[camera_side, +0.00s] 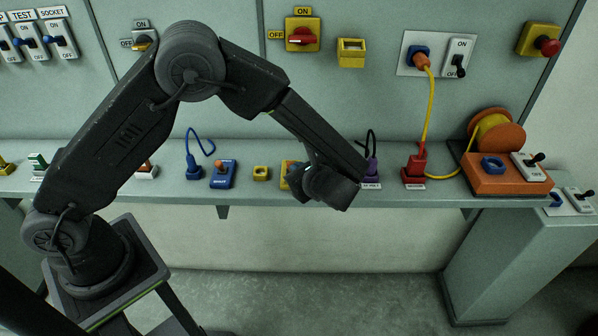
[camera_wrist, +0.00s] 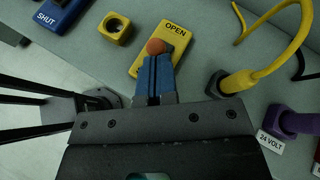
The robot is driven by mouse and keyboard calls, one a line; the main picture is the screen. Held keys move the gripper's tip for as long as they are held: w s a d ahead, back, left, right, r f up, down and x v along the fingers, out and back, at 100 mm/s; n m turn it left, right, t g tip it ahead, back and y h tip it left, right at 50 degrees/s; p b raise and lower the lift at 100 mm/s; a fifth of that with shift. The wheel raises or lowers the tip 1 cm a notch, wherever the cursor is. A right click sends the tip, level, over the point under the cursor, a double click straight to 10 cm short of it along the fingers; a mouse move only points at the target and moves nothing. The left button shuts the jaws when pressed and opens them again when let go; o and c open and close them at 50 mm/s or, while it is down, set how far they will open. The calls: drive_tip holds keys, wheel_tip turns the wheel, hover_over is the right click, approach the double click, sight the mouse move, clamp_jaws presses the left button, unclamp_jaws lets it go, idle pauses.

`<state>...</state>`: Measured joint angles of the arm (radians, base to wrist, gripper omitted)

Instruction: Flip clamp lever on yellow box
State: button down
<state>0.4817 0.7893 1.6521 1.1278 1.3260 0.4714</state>
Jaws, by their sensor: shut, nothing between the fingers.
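The yellow box (camera_wrist: 143,66) labelled OPEN lies on the grey shelf in the wrist view. Its lever has a round orange knob (camera_wrist: 155,46). My gripper (camera_wrist: 154,60) has blue fingers pressed together, with nothing between them. The fingertips are right by the knob and cover the lever's lower part and some of the box; whether they touch the knob I cannot tell. In the side view the yellow box (camera_side: 286,174) is mostly hidden behind my wrist, and the fingertips cannot be made out.
A blue box (camera_wrist: 60,12) labelled SHUT and a small yellow socket (camera_wrist: 115,28) sit left of the yellow box. A yellow plug (camera_wrist: 228,82) with its cable and a purple plug (camera_wrist: 290,122) labelled 24 VOLT stand to the right. An orange cable reel unit (camera_side: 490,184) is further right.

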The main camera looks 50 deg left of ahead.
drive_tip(key=shift+w+a+r+h, duration=0.15)
drive_tip(key=shift+r+h, duration=0.05)
drive_tip(key=shift+h, duration=0.1)
drive_tip(key=shift+w+a+r+m+g+h, duration=0.25)
drive_tip(key=shift+a+g+h, duration=0.05)
drive_tip(key=shift+g+h, duration=0.25)
drive_tip(key=shift+w+a+r+m+g+h, duration=0.2)
drive_tip(key=shift+w+a+m+g+h, duration=0.05)
drive_tip(key=shift+g+h, duration=0.25)
drive_tip(key=shift+w+a+r+m+g+h, duration=0.2)
drive_tip(key=shift+w+a+g+h, duration=0.2)
drive_tip(key=shift+h, duration=0.2)
drive_tip(key=shift+w+a+r+m+g+h, duration=0.1)
drive_tip(key=shift+w+a+m+g+h, duration=0.15)
drive_tip(key=shift+g+h, duration=0.25)
drive_tip(key=shift+r, duration=0.1)
drive_tip(key=shift+r, duration=0.7)
drive_tip(key=v, duration=1.3)
drive_tip(key=shift+w+d+f, duration=0.2)
drive_tip(key=shift+w+d, duration=0.15)
drive_tip(key=shift+d, duration=0.05)
